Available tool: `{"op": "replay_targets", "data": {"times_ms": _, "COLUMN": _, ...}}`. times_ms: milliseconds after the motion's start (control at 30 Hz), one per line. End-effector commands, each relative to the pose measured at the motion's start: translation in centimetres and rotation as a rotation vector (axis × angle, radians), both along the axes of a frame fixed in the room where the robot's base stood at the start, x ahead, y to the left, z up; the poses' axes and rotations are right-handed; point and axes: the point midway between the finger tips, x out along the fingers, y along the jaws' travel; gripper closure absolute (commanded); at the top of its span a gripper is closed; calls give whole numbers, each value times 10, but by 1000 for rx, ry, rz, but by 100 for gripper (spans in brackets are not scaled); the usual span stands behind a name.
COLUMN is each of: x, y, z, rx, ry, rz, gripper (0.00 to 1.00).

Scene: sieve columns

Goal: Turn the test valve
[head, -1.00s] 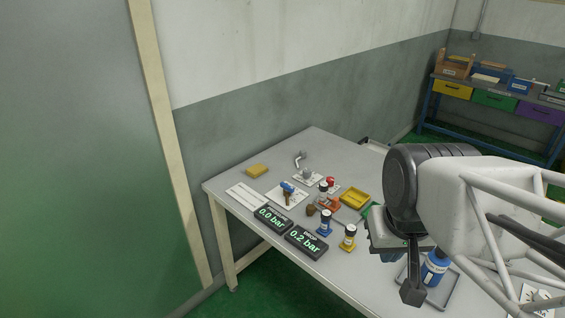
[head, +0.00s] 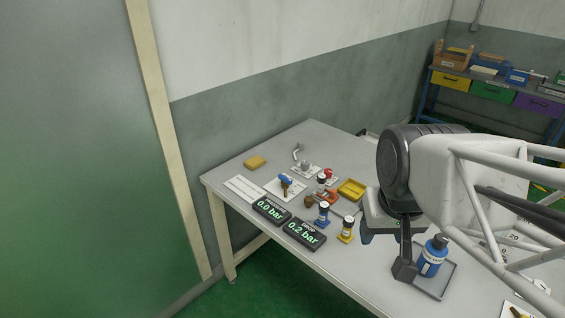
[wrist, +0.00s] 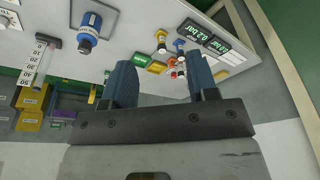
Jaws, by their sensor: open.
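A small valve with a blue handle (head: 286,181) stands on a white plate on the table, behind the display boxes. A red-topped fitting (head: 328,174) stands to its right. Which one is the test valve I cannot read from labels. Two dark display boxes at the front edge read 0.0 bar (head: 271,209) and 0.2 bar (head: 304,234); they also show in the wrist view (wrist: 203,36). My gripper (wrist: 163,80) is open with nothing between its fingers.
Blue-capped (head: 323,214) and yellow-based (head: 346,229) columns stand beside the displays. A yellow tray (head: 352,189) is behind them. A blue bottle (head: 432,256) stands in a grey tray (head: 447,283) near my arm. A yellow block (head: 255,162) lies at the back left.

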Motion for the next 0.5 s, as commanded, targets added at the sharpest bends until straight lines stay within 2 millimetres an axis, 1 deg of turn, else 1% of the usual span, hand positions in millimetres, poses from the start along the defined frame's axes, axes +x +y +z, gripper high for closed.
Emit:
{"op": "replay_targets", "data": {"times_ms": 33, "x": 7, "y": 1, "z": 1, "rx": 2, "ry": 5, "rz": -6, "gripper": 39}}
{"op": "replay_targets", "data": {"times_ms": 200, "x": 35, "y": 4, "z": 6, "rx": 12, "ry": 18, "rz": -41, "gripper": 13}}
{"op": "replay_targets", "data": {"times_ms": 267, "x": 47, "y": 5, "z": 8, "rx": 16, "ry": 21, "rz": -57, "gripper": 4}}
{"op": "replay_targets", "data": {"times_ms": 500, "x": 96, "y": 12, "z": 12, "rx": 33, "ry": 42, "rz": -121, "gripper": 4}}
